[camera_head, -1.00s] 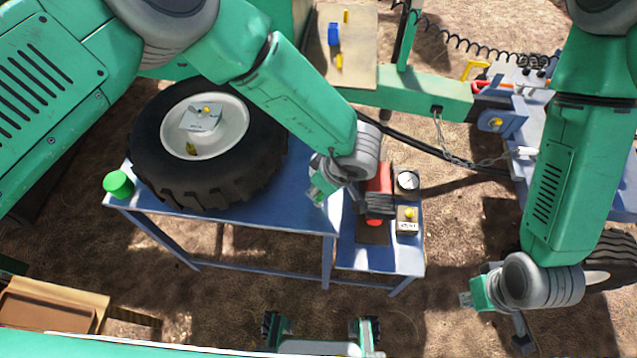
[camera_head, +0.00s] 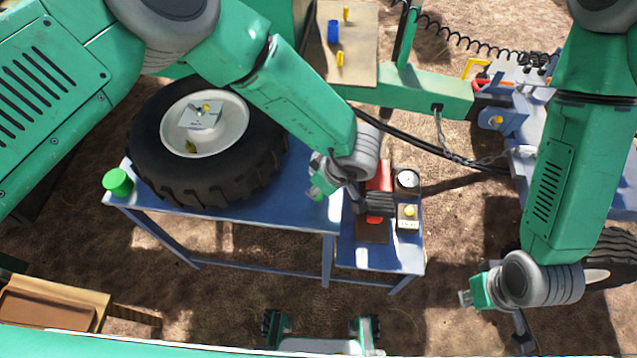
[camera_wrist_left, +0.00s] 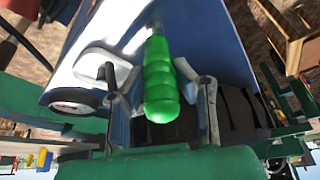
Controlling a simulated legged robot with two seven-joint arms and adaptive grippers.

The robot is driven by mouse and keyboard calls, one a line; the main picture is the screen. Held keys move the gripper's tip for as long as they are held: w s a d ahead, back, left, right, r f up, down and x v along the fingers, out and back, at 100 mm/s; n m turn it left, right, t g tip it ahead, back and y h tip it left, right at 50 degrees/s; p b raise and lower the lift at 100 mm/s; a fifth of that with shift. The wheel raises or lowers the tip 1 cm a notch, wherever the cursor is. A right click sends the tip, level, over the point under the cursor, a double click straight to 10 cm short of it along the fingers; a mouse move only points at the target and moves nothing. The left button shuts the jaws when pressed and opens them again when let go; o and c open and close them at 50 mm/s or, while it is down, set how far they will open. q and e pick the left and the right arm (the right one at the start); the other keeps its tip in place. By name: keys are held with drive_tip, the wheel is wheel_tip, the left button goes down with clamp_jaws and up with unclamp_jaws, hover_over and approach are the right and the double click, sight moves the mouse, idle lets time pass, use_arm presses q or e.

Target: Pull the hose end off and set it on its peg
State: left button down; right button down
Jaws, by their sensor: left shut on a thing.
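My left gripper (camera_head: 320,186) is over the right part of the blue table, beside the red unit. In the left wrist view its two fingers (camera_wrist_left: 162,105) are either side of a bright green ribbed grip (camera_wrist_left: 160,82), which I take to be the hose end, and hold it. A pale metal stem runs from the grip away from the palm. In the head view only a small bit of green shows at the fingers. My right gripper (camera_head: 466,298) hangs apart over bare ground; its finger opening is too small to tell. I cannot pick out the peg.
A big black tyre (camera_head: 262,165) with a white rim lies on the blue table (camera_head: 270,212). A green cylinder (camera_head: 118,182) is at the table's left edge. A red unit (camera_head: 380,176), gauge (camera_head: 407,180) and small box (camera_head: 408,216) stand at the right.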

use_arm(q)
drive_tip(key=shift+f+b, duration=0.3)
drive_tip(key=shift+f, duration=0.3)
idle(0.4)
drive_tip(key=c, duration=0.8)
unclamp_jaws()
drive_tip(key=shift+c, duration=0.2)
drive_tip(key=shift+r+p, duration=3.15)
drive_tip(key=shift+r, duration=0.4)
